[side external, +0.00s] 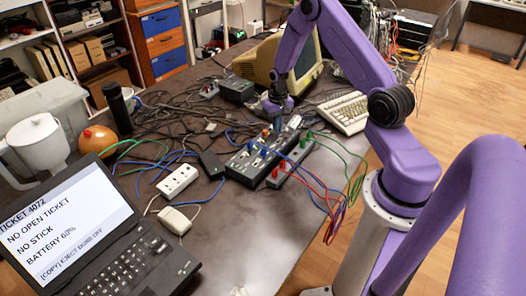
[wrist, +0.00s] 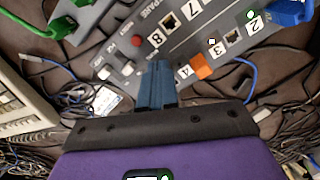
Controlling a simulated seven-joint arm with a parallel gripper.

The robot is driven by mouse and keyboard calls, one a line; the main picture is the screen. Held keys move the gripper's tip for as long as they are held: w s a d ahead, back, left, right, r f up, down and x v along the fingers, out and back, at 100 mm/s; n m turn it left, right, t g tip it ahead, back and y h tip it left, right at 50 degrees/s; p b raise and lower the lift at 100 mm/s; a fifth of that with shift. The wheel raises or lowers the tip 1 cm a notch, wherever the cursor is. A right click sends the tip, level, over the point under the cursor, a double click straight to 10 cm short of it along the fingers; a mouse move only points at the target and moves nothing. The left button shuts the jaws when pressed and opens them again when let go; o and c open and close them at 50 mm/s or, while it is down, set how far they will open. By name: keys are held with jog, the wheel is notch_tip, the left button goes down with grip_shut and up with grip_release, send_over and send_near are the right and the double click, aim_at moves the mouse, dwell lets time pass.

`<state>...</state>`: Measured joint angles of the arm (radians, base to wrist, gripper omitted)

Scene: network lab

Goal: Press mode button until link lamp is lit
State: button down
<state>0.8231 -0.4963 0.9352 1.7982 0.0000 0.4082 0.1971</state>
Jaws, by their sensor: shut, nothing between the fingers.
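A dark grey network panel (side external: 240,168) with numbered ports lies on the table; it fills the top of the wrist view (wrist: 185,42). A red button (wrist: 136,41) and small knobs or switches sit towards its left part. An orange block (wrist: 201,66) sits beside the number 4. A small green spot (wrist: 250,14) shows near port 2 and a pale one (wrist: 211,41) near port 3. I cannot tell which part is the mode button or the link lamp. My gripper (wrist: 158,68) is shut and empty, its blue fingertips over the panel's near edge; the side view shows it (side external: 277,122) above the panel's far end.
A grey strip with red and green plugs (side external: 292,163) lies beside the panel. Loose cables surround it.

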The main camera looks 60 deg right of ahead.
jog(key=shift+f, duration=0.3)
dwell(0.4)
jog(key=shift+r, duration=2.5)
jog(key=shift+a, duration=0.15)
jog(key=s+a+r+n, duration=0.4)
jog(key=a+r, duration=0.2)
jog(key=a, duration=0.5)
jog(key=s+a+r+n, duration=0.45)
jog(key=a+r, duration=0.25)
jog(key=a, duration=0.4)
jog(key=s+a+r+n, duration=0.2)
jog(key=s+n, duration=0.3)
jog(key=s, duration=0.5)
jog(key=s+a+r+n, duration=0.3)
jog(key=s+r+n, duration=0.1)
jog(key=s, duration=0.6)
jog(key=shift+s+n, duration=0.2)
jog(key=shift+n, duration=0.35)
